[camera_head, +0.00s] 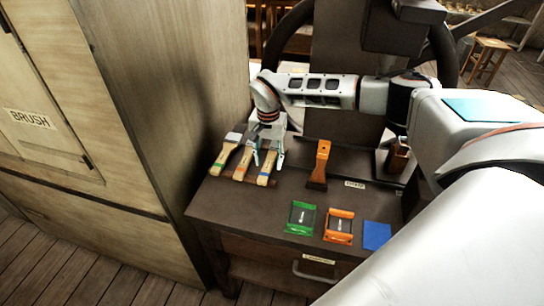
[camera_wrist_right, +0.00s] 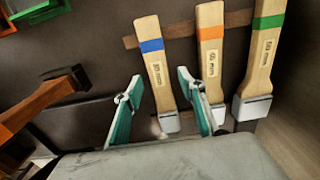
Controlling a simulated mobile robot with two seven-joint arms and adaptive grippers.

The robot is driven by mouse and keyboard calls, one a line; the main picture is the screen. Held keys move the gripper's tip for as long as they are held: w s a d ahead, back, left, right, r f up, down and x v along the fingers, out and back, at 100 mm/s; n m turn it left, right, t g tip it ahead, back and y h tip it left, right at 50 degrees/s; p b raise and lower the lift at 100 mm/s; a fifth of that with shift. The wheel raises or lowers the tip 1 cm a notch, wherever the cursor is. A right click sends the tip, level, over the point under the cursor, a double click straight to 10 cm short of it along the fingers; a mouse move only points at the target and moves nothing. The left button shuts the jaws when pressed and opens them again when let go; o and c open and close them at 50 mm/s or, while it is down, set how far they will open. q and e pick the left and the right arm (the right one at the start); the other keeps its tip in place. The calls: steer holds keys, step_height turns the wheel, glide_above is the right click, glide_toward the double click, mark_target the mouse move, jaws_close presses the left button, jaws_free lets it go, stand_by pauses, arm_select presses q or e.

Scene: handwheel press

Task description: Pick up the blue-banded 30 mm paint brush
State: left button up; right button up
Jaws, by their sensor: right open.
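The blue-banded 30 mm paint brush (camera_head: 265,172) lies at the right end of a row of three brushes on the dark bench top. In the right wrist view this brush (camera_wrist_right: 155,65) shows a pale wooden handle with a blue band and a light end. My right gripper (camera_head: 268,160) is open above the row. In the wrist view its two teal fingers (camera_wrist_right: 160,78) are on either side of the blue-banded brush, with nothing gripped. I cannot tell whether they touch it. The right finger is close to the orange-banded brush (camera_wrist_right: 210,50). My left gripper is not in view.
A green-banded brush (camera_wrist_right: 262,50) lies at the row's far side. An orange-handled tool (camera_head: 321,160) stands right of the brushes. Green (camera_head: 300,218) and orange (camera_head: 339,226) trays and a blue square (camera_head: 377,235) lie at the front. A wooden cabinet (camera_head: 150,100) stands at left.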

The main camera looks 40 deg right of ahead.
jaws_close()
